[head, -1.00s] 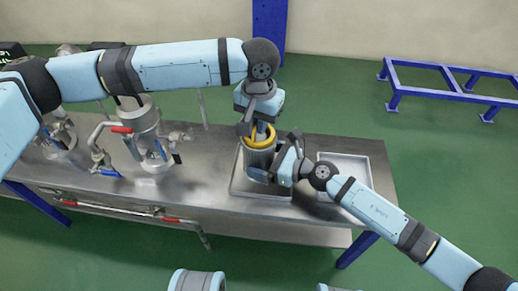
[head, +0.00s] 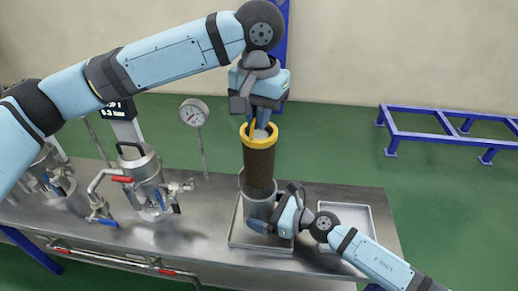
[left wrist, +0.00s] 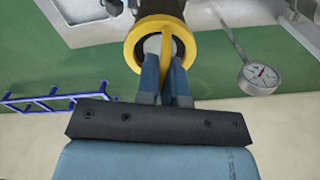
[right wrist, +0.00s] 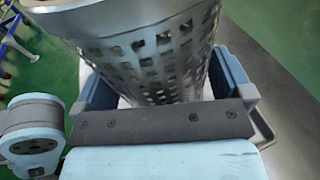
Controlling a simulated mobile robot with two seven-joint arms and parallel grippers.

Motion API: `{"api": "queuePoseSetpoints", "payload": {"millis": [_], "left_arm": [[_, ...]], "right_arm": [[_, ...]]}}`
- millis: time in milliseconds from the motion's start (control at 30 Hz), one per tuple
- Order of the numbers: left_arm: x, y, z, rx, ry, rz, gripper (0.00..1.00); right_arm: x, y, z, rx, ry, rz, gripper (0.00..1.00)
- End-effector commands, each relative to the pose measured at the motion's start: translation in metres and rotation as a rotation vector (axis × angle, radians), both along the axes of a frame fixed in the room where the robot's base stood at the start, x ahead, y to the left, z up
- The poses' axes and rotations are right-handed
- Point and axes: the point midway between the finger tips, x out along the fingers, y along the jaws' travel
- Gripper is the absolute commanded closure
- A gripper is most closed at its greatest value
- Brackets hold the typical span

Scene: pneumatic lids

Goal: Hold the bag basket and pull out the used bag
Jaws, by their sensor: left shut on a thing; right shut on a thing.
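The used bag (head: 258,165) is a dark brown cylinder with a yellow ring at its top. It stands upright, mostly above the metal basket, its lower end hidden inside. My left gripper (head: 260,128) is shut on the yellow handle of the bag's ring; the left wrist view shows the ring (left wrist: 133,42) with the fingers on the handle across it. The perforated bag basket (right wrist: 150,65) fills the right wrist view, between the two fingers of my right gripper (right wrist: 165,90). In the head view, my right gripper (head: 272,218) is shut on the basket (head: 258,205) from the right.
The basket is over a shallow metal tray (head: 238,236) on the steel table. A second, empty tray (head: 350,220) lies right of it. A filter housing with red-handled valves (head: 145,182) and a pressure gauge (head: 194,112) stand to the left.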

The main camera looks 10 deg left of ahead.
Motion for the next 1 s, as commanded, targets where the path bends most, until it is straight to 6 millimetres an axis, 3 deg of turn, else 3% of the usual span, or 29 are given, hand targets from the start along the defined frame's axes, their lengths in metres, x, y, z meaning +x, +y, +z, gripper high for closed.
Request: {"api": "queuePoseSetpoints", "payload": {"millis": [33,200,400,600,967,1000], "left_arm": [[0.000,-0.001,0.018,-0.003,-0.004,-0.002,1.00],[0.000,-0.001,0.065,-0.003,-0.004,0.000,1.00],[0.000,-0.001,0.102,-0.001,-0.002,-0.001,1.00],[0.000,0.000,0.120,-0.002,-0.002,0.000,1.00],[0.000,0.000,0.124,-0.001,-0.001,0.000,1.00],[0.000,0.000,0.124,-0.001,-0.001,0.000,1.00]], "right_arm": [[-0.001,0.000,-0.004,-0.005,0.004,0.001,0.23],[-0.001,0.000,-0.004,-0.005,0.004,0.001,0.23],[-0.001,-0.001,-0.004,-0.005,0.004,0.001,0.23],[-0.001,-0.001,-0.004,-0.005,0.004,0.001,0.23],[-0.001,-0.001,-0.004,-0.005,0.004,0.001,0.23],[-0.001,-0.001,-0.004,-0.005,0.004,0.001,0.00]]}}
